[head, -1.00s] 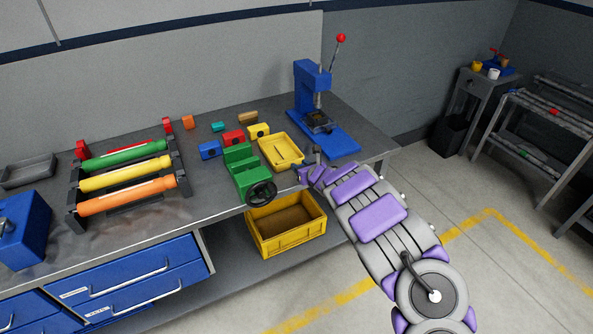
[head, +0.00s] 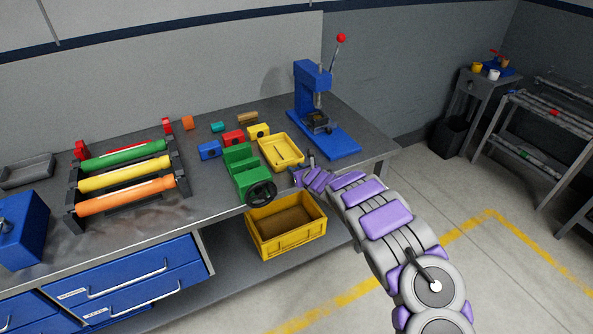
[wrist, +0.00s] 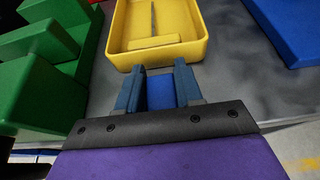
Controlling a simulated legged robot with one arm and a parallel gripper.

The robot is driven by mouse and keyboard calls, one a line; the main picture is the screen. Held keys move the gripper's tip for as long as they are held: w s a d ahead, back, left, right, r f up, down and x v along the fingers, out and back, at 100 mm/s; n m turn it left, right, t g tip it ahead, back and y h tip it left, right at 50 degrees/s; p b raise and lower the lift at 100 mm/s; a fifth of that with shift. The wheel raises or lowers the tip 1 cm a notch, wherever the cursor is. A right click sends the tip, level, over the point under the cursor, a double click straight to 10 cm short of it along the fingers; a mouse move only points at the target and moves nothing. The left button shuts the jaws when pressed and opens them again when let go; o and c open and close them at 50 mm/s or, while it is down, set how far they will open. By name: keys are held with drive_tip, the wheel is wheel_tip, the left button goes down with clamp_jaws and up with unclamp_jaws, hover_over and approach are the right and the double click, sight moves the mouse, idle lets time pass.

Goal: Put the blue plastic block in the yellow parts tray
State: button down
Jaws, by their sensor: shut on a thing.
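The yellow parts tray (head: 291,163) lies on the bench near its front edge. The wrist view shows the near part of the tray (wrist: 198,50) just beyond my fingertips, with a thin dark strip and a yellow bar inside it. My gripper (wrist: 158,70) is shut on a blue block (wrist: 160,92), which shows between the two blue-grey fingers at the tray's near side. In the head view my gripper (head: 299,177) is near the tray's front; the held block cannot be made out there. Another blue block (head: 210,150) with a dark round spot sits left on the bench.
A green vise (head: 250,178) with a black handwheel stands left of the tray. A blue press (head: 335,143) stands right of it. Red, yellow and other small blocks lie behind. A larger yellow bin (head: 285,241) is below the bench top.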

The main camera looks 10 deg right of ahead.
drive_tip(key=c, duration=0.7)
unclamp_jaws()
drive_tip(key=shift+c, duration=0.2)
drive_tip(key=p+v, duration=0.1)
drive_tip(key=v, duration=1.1)
